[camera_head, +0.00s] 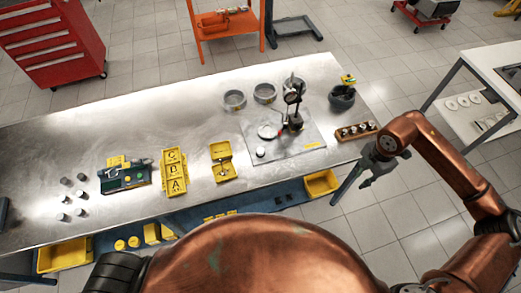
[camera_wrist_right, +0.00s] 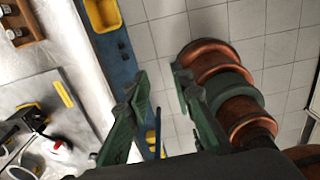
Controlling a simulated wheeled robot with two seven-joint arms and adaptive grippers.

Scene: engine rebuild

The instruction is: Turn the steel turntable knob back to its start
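A grey plate (camera_head: 310,150) lies on the right part of the steel bench. On it sits a round pale turntable (camera_head: 267,131) with a red mark at its right side. A small steel knob (camera_head: 260,152) stands near the plate's front left. A dial gauge on a dark stand (camera_head: 293,97) rises beside the turntable. My right gripper (camera_head: 369,180) is off the bench's right end, away from the knob, over the floor. In the right wrist view its two fingers (camera_wrist_right: 159,72) are apart with nothing between them. The left gripper does not show.
A wooden rack (camera_head: 357,131) with several small parts and a dark pot (camera_head: 342,98) stand at the bench's right end. Two grey rings (camera_head: 235,99) lie behind the plate. Yellow trays (camera_head: 222,163) sit to the left. A yellow bin (camera_head: 321,184) hangs below the bench edge.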

